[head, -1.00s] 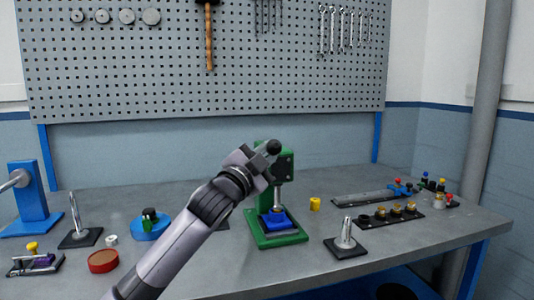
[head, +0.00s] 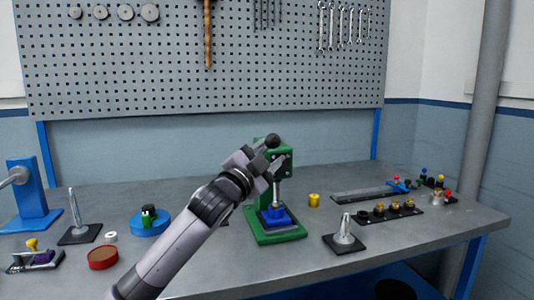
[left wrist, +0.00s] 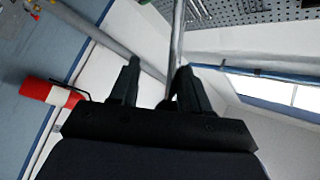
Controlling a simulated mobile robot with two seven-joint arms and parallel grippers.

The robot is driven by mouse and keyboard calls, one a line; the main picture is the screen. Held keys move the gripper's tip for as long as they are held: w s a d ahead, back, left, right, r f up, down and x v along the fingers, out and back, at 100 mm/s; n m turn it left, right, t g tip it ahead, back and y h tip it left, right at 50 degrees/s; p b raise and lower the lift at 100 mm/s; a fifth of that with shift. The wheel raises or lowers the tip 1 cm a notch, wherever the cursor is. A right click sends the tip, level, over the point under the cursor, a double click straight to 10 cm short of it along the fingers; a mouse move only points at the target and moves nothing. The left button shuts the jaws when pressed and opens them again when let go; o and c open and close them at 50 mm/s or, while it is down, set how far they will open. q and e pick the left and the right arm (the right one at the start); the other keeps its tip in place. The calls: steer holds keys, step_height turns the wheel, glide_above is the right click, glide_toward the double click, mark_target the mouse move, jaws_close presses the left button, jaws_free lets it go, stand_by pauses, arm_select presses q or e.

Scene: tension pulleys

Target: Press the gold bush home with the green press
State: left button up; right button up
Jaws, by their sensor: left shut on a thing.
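The green press (head: 268,238) stands mid-bench, with a blue block (head: 276,216) on its base. Its metal ram (head: 276,192) reaches down to the top of this block. The press lever ends in a black knob (head: 273,141). My left gripper (head: 268,162) is at the lever, just below the knob, and is shut on it. Its two dark fingers (left wrist: 158,88) show in the left wrist view. I cannot make out a gold bush under the ram. Several gold bushes (head: 394,206) sit on a black strip to the right. My right gripper is out of view.
A yellow cylinder (head: 314,200) stands right of the press. A black-based metal post (head: 343,238) is at front right. A blue round holder (head: 150,225), a red-brown disc (head: 103,258) and a blue stand (head: 30,195) are on the left. A pegboard (head: 210,70) is behind.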

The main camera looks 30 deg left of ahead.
arm_select(q)
steer(key=b+v, duration=0.1)
steer(key=v, duration=0.7)
steer(key=shift+r+b, duration=0.25)
steer(key=shift+b, duration=0.15)
steer(key=shift+s+d, duration=0.1)
stand_by(0.5)
steer(key=b+v, duration=0.1)
steer(key=v, duration=0.6)
